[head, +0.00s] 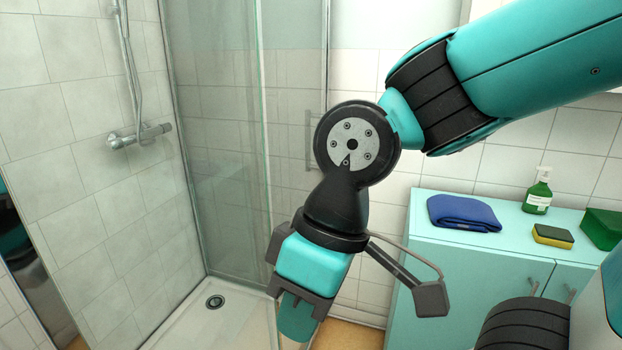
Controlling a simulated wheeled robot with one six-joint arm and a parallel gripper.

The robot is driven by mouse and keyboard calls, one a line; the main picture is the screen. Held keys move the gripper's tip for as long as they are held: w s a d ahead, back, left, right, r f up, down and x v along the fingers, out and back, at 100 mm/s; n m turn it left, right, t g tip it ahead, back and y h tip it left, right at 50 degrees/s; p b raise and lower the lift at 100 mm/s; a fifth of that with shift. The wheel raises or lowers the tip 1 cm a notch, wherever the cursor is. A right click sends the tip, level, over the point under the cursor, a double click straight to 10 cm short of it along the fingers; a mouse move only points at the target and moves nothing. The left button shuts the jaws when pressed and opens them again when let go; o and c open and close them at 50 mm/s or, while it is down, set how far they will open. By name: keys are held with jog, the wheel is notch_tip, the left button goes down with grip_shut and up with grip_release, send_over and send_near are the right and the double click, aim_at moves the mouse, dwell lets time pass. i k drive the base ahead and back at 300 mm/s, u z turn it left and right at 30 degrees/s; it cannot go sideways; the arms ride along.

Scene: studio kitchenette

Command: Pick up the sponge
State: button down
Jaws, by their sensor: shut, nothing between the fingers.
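The sponge (552,235), yellow with a dark green top, lies flat on the turquoise cabinet top (430,232) at the right. My gripper (297,320) points down and slightly left in the lower middle of the head view, well to the left of the sponge and apart from it. It is shut and empty. Its fingertips are seen at an angle. Nothing covers the sponge.
A folded blue cloth (463,213) lies left of the sponge. A green pump bottle (539,193) stands behind it, and a green box (602,229) is to its right. A glass shower screen (222,130) and shower tray (215,318) are at the left.

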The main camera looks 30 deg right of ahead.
aim_at(557, 237)
jog(key=z, duration=2.1)
jog(key=k, duration=0.4)
jog(key=z, duration=0.15)
jog(key=i, duration=0.9)
jog(key=u, duration=0.5)
